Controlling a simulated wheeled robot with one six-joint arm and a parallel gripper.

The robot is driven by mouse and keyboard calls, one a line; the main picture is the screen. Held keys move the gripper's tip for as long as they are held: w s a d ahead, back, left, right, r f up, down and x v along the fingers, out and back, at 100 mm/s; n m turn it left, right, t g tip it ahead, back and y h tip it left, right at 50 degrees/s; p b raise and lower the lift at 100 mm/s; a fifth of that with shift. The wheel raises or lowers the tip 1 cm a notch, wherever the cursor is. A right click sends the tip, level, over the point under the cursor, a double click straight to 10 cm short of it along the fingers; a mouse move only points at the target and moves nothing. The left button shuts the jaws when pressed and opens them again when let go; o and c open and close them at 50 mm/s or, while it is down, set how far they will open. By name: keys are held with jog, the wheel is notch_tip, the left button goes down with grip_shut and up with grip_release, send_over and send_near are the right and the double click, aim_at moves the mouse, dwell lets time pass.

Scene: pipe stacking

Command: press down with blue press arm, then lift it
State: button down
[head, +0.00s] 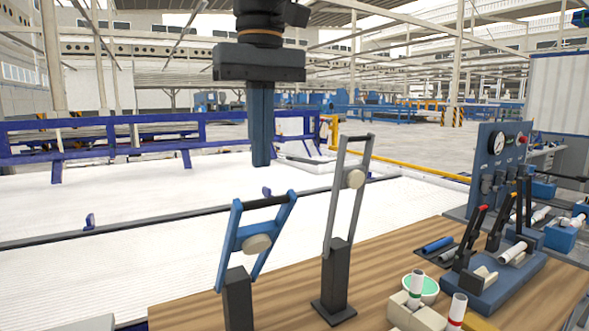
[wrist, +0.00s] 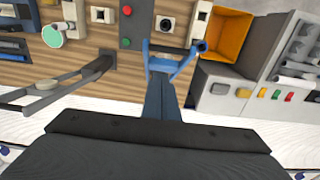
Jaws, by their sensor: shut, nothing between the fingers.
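The blue press arm (head: 280,239) stands raised on a dark post (head: 237,298) at the table's front left. It is a blue frame with a black crossbar on top and a round tan pad between its sides. My gripper (head: 261,163) is shut and empty, pointing down above the crossbar, with a visible gap in the head view. In the wrist view the blue press arm (wrist: 187,67) shows just beyond the fingertips of my gripper (wrist: 160,80), which partly cover it; the exact distance is hard to tell.
A grey press arm (head: 331,210) stands upright on its own post to the right. An orange bin (wrist: 225,35) shows in the wrist view.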

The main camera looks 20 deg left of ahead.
jog(key=shift+s+d+f+p, duration=0.1)
jog(key=shift+s+d+f, duration=0.25)
jog(key=shift+f, duration=0.25)
jog(key=shift+s+d+f+p, duration=0.2)
jog(key=shift+d+f, duration=0.2)
jog(key=shift+f, duration=0.15)
jog(key=shift+s+d+f+p, duration=0.1)
jog(key=shift+s+d+f, duration=0.25)
jog(key=shift+f, duration=0.25)
